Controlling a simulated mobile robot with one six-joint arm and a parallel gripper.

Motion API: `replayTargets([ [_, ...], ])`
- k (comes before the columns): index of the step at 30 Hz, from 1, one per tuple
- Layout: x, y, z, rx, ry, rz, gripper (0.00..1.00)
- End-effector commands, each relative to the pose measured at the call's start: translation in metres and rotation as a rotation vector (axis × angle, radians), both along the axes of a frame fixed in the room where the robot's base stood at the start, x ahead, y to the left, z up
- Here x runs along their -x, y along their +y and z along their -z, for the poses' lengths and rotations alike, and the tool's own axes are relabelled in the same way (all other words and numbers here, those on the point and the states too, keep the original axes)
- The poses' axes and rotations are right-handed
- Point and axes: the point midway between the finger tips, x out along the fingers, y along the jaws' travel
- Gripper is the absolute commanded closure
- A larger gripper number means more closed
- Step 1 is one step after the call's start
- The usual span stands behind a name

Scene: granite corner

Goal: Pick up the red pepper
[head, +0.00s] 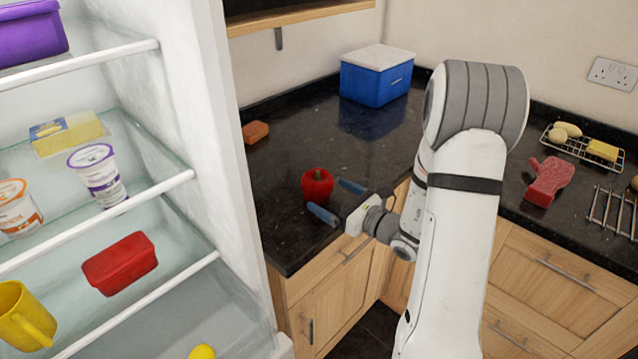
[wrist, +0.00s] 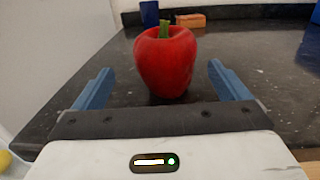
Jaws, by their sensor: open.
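The red pepper (head: 317,187) stands upright on the dark granite counter near its front corner, its green stem on top. In the wrist view the red pepper (wrist: 166,62) is centred just ahead of my gripper (wrist: 160,84), between the lines of the two blue fingers. My gripper (head: 337,200) is open and empty, held low at the counter's front edge with one finger on each side of the pepper's near side. The fingers do not touch the pepper.
A blue box with a white lid (head: 377,76) stands at the back, and an orange-brown block (head: 256,132) lies at the left. The open fridge (head: 214,120) stands close on the left. A red mitt (head: 548,180) and a wire rack (head: 580,145) lie on the right counter.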

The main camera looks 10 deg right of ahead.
Motion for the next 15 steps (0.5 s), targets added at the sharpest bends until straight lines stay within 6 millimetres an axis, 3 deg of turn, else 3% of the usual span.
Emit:
replayTargets([
  [9,-0.038,0.018,-0.010,0.001,0.000,0.001,0.05],
  [15,-0.052,0.028,-0.007,0.002,0.001,0.005,0.05],
])
